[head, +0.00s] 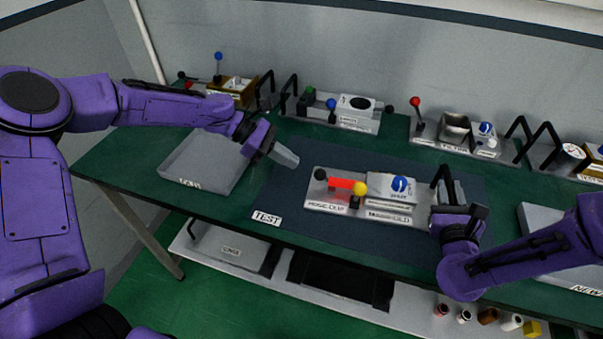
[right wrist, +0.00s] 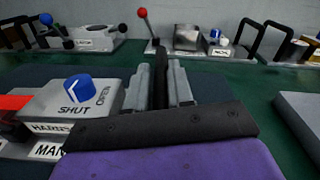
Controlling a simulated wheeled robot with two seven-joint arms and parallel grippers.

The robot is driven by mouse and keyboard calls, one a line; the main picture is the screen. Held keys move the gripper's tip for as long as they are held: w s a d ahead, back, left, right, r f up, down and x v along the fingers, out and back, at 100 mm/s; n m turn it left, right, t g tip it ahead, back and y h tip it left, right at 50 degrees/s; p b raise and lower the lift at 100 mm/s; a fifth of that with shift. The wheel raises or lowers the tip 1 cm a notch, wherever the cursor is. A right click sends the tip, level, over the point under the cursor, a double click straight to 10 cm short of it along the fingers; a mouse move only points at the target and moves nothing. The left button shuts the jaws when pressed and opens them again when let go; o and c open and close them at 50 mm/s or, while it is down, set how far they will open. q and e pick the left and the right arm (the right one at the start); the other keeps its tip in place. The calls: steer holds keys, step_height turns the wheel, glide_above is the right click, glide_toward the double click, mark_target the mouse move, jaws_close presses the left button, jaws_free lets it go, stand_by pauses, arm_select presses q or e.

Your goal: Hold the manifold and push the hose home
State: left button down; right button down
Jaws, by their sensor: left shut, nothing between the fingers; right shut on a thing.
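The manifold unit (head: 416,214) is a grey plate on the dark TEST mat. It carries a MANIFOLD block with a blue knob (head: 400,184), which also shows in the right wrist view (right wrist: 78,86) beside SHUT and OPEN. The red hose (head: 342,183) lies left of the block, between a black ball (head: 320,173) and a yellow ball (head: 360,188), behind the HOSE CLIP label. My right gripper (head: 450,192) is shut on the unit's black handle (right wrist: 158,75) at its right end. My left gripper (head: 284,156) is shut and empty, left of and apart from the hose.
A grey tray (head: 168,163) lies at the left of the green bench, and another (head: 537,219) at the right. Several other units with levers and handles stand along the back, including one with a red-ball lever (head: 416,102). Bins and small parts sit on a lower shelf.

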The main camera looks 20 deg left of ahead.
steer(key=shift+f, duration=0.1)
arm_select(q)
steer(key=v, duration=0.7)
arm_select(e)
steer(key=c, duration=0.9)
jaws_free()
